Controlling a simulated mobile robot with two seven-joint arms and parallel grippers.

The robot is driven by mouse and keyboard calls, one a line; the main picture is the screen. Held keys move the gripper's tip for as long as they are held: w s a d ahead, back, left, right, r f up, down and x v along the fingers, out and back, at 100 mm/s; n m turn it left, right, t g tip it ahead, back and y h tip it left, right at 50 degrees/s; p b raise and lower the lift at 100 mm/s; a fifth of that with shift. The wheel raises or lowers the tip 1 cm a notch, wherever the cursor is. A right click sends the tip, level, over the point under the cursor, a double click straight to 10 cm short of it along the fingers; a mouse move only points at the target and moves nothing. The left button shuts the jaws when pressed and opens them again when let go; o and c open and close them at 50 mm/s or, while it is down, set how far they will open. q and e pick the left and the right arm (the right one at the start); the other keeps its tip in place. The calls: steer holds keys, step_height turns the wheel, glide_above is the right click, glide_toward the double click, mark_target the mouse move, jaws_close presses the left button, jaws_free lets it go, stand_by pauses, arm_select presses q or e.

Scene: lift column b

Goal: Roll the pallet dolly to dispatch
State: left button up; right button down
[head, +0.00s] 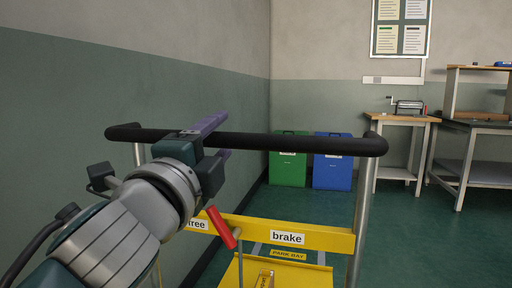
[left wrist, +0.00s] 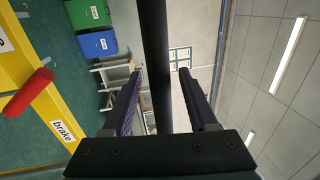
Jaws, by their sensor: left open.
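The pallet dolly has a black push bar (head: 300,144) on grey posts, with a yellow crossbar (head: 330,239) below, labelled "free" at left and "brake" at right. A red-gripped lever (head: 222,227) tilts toward the "free" side; the lever also shows in the left wrist view (left wrist: 28,93). My left gripper (head: 218,141) is at the push bar, left of its middle. In the left wrist view the bar (left wrist: 156,60) runs between the two open fingers (left wrist: 160,74), with gaps visible on both sides. My right gripper is not in view.
A wall (head: 100,110) runs close along the left. A green bin (head: 289,170) and a blue bin (head: 332,172) stand at the back. Workbenches (head: 398,125) stand at the back right. A "PARK BAY" sign (head: 289,254) shows beyond the crossbar. The green floor at right (head: 420,240) is clear.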

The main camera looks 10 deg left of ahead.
arm_select(q)
steer(key=s, duration=0.3)
steer(key=s+f, duration=0.1)
steer(key=s, duration=0.3)
steer(key=shift+a+f, duration=0.1)
steer(key=shift+f, duration=0.05)
steer(key=shift+w, duration=0.1)
